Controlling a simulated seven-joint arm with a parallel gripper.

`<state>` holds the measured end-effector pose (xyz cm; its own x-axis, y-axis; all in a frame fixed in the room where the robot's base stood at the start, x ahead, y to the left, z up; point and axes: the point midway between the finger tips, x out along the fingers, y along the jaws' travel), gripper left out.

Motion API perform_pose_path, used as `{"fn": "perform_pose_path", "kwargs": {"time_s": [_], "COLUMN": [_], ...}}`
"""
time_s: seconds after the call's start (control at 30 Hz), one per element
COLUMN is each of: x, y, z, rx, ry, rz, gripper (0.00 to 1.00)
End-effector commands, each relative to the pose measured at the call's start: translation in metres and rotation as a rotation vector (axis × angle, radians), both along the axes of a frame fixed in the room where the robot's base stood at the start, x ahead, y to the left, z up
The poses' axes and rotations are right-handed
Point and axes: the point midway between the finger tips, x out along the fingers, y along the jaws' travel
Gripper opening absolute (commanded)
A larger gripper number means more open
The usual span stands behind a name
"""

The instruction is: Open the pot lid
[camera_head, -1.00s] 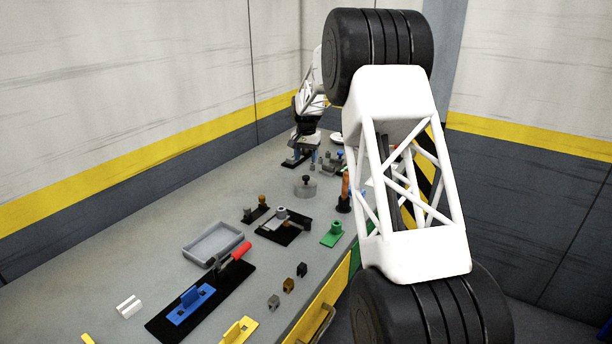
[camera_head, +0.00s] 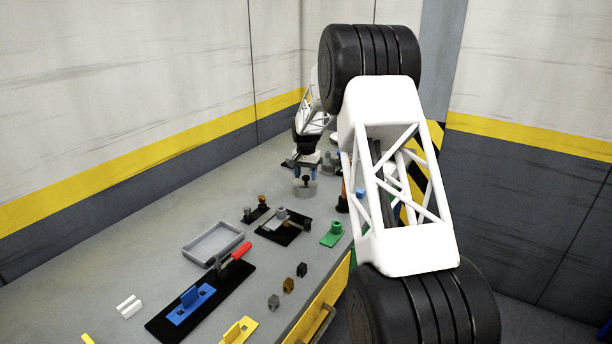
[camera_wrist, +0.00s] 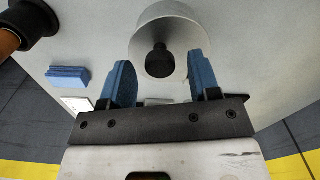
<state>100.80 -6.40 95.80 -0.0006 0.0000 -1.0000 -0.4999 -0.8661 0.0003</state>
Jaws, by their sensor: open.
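The pot (camera_head: 305,189) is a small grey cylinder on the grey table, towards its far end. Its lid (camera_wrist: 178,31) is grey with a round black knob (camera_wrist: 160,60) in the middle. My gripper (camera_wrist: 163,62) is open, its two blue fingers on either side of the knob in the wrist view. Whether the fingers are level with the knob or above it I cannot tell. In the head view my gripper (camera_head: 305,172) is at the pot, and its fingers are small there.
An orange-handled object in a black holder (camera_wrist: 35,22) stands close to the pot. A blue block (camera_wrist: 68,77) lies nearby. A grey tray (camera_head: 215,243) and a black board with a red-handled clamp (camera_head: 236,251) lie nearer on the table.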

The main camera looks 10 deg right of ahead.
Motion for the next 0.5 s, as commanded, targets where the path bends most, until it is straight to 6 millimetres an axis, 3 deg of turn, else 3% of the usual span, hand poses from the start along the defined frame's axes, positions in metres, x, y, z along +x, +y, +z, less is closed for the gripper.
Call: {"fn": "perform_pose_path", "kwargs": {"time_s": [0.37,0.5], "x": [0.0000,0.0000], "y": [0.0000,0.0000], "z": [-0.0036,-0.0035], "rx": [0.000,0.000], "ry": [0.000,0.000], "rz": [0.000,0.000], "gripper": [0.56,0.36]}}
